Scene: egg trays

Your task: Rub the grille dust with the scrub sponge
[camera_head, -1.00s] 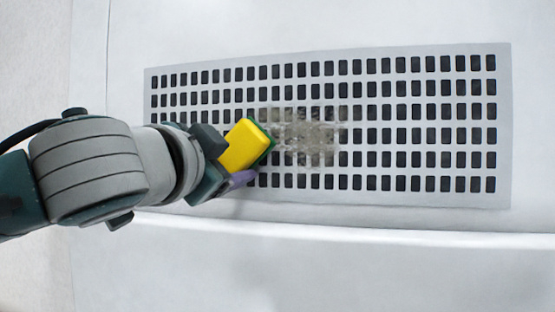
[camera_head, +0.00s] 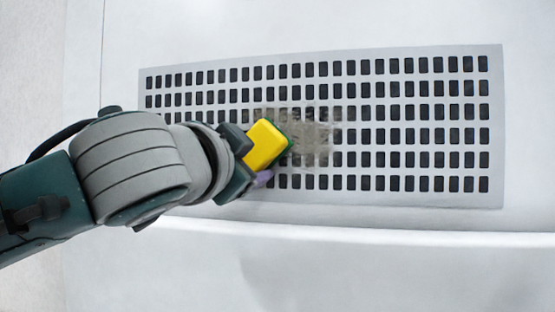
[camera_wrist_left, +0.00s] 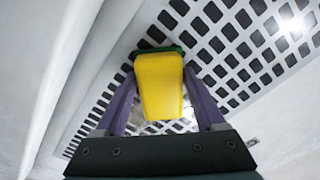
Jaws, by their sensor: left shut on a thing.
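The scrub sponge (camera_head: 265,145) is yellow with a green scrubbing side. My left gripper (camera_head: 252,160) is shut on it, and in the left wrist view the sponge (camera_wrist_left: 159,82) sits between the two purple fingers. The green side faces the grille (camera_head: 420,200), a pale panel with rows of dark slots. The grille dust (camera_head: 315,137) is a grey-brown patch near the grille's middle. The sponge overlaps the patch's left part in the head view. Whether it touches the grille I cannot tell. The dust behind the sponge is hidden. My right gripper is not in view.
The grille lies in a plain white wall (camera_head: 300,25). A pale ledge (camera_head: 380,236) runs along below the grille. The right part of the grille is free of other objects.

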